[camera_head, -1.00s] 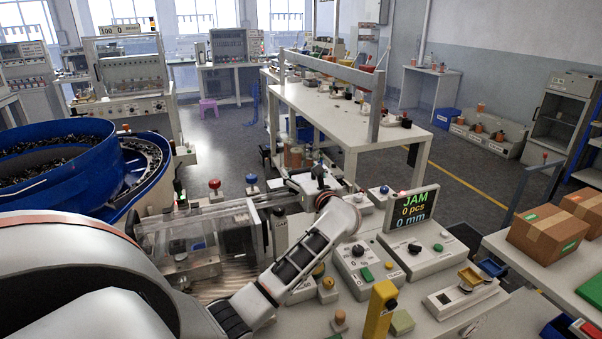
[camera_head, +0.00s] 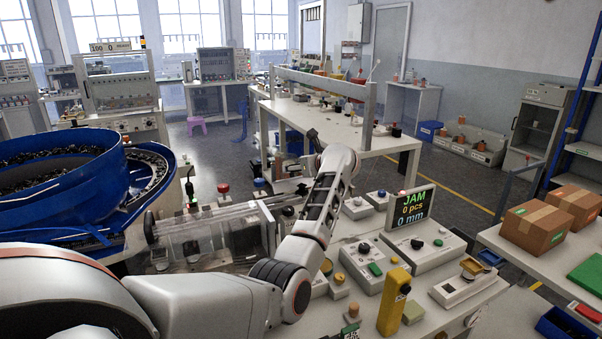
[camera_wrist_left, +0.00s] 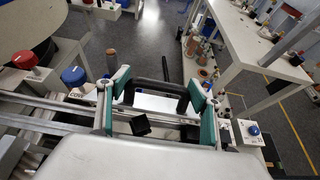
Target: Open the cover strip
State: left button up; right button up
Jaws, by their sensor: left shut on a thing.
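The cover strip appears to be the long pale rail (camera_head: 215,213) along the clear guard in the head view. In the left wrist view, rails (camera_wrist_left: 45,107) cross the picture beside a label that seems to read COVER. My left gripper (camera_wrist_left: 157,84) has teal-padded fingers, one on each side of a dark handle-like bar (camera_wrist_left: 148,86), and is shut on it. How the bar joins the strip is unclear. In the head view my left arm hides most of this contact. My right gripper is not in view.
A red knob (camera_head: 223,188) and a blue knob (camera_head: 259,183) stand behind the rail. The blue bowl (camera_head: 60,180) is at left. Control boxes and a display (camera_head: 412,205) reading JAM, 0 pcs, 0 mm stand right of my arm. A yellow post (camera_head: 393,302) stands in front.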

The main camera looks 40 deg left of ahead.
pick_arm(q)
jog(key=shift+w+a, duration=0.25)
jog(key=shift+a, duration=0.05)
jog(key=shift+w+a+r+h, duration=0.15)
jog(key=shift+a+h, duration=0.1)
jog(key=shift+h, duration=0.15)
jog(key=shift+w+a+f+g+h, duration=0.2)
jog(key=shift+a+f+g+h, duration=0.15)
jog(key=shift+a+h, duration=0.15)
jog(key=shift+w+a+f+g+h, duration=0.25)
jog(key=shift+a+f+h, duration=0.1)
jog(key=shift+h, duration=0.15)
jog(key=shift+a+f+b, duration=0.15)
jog(key=shift+f+b, duration=0.1)
jog(key=shift+b, duration=0.05)
